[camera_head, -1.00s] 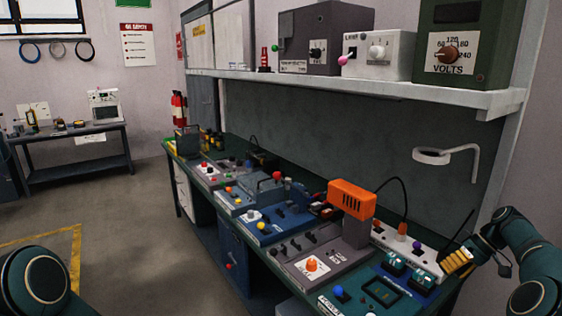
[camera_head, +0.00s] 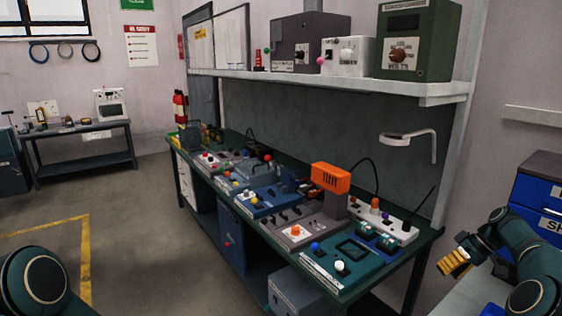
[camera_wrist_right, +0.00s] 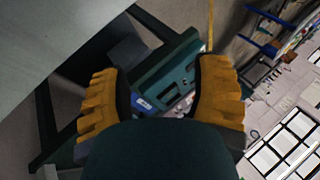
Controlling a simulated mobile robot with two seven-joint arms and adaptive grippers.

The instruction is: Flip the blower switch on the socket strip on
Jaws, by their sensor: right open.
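The white socket strip (camera_head: 392,226) lies along the back right of the green bench, in the head view. It carries small coloured switches, but which one is the blower switch is too small to tell. The orange blower (camera_head: 330,178) stands left of the strip, and a black cord (camera_head: 372,172) loops from it to the strip. My right gripper (camera_head: 455,262) is open and empty, to the right of the bench end and apart from the strip. Its yellow fingers are spread in the right wrist view (camera_wrist_right: 160,95). My left gripper is out of view; only my left arm shows.
A teal panel (camera_head: 340,268) with a white knob sits at the bench's near end. A white lamp arm (camera_head: 410,138) hangs above the strip, under the shelf (camera_head: 420,95). A blue drawer cabinet (camera_head: 540,200) stands at the far right. Open floor lies left of the bench.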

